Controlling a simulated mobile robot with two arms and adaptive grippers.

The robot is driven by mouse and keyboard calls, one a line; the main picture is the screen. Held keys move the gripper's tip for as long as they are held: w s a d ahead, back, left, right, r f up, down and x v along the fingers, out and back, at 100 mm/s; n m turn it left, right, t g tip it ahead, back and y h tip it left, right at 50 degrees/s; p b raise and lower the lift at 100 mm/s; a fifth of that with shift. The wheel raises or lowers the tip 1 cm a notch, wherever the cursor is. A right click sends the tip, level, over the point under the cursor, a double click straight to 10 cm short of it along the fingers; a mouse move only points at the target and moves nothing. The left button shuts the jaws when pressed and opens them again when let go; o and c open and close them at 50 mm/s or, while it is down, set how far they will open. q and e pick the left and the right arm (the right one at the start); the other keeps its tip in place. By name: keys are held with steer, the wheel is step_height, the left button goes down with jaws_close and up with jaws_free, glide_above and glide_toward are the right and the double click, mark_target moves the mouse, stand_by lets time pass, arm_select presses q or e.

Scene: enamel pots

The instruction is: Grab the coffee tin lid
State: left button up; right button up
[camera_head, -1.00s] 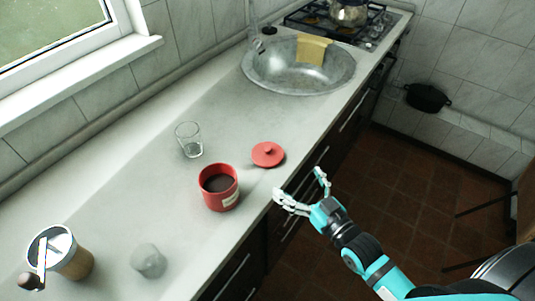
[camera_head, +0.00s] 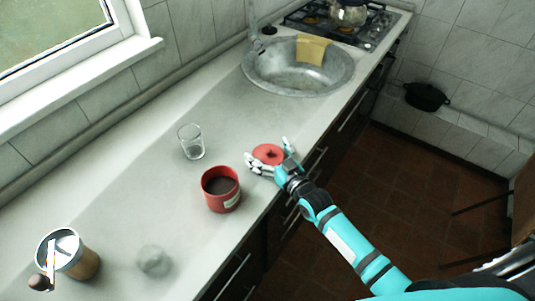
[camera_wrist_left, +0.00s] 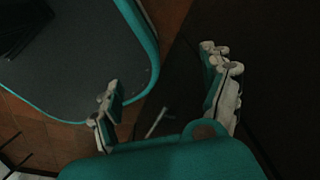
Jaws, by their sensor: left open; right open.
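The red coffee tin lid (camera_head: 267,152) lies flat on the counter, with a small knob on top. My right gripper (camera_head: 268,160) is open at the lid's near side, its fingers spread around that edge and hiding part of it. Whether the fingers touch the lid I cannot tell. The red coffee tin (camera_head: 221,195) stands open to the left of the gripper, with dark coffee inside and a pale label. My left gripper (camera_wrist_left: 165,90) shows in the left wrist view, open and empty, over the dark floor area. It is not visible in the head view.
A clear glass (camera_head: 191,142) stands behind the tin. A coffee grinder (camera_head: 75,258) and a blurred grey round object (camera_head: 154,261) are at the lower left. A metal sink (camera_head: 298,75) with a yellow cloth (camera_head: 312,49) lies beyond the lid. The counter's front edge runs beside my right arm.

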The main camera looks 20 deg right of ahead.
steer(key=shift+w, duration=0.2)
steer(key=shift+s, duration=0.1)
steer(key=shift+c, duration=0.9)
steer(key=c, duration=1.4)
steer(key=shift+r, duration=0.1)
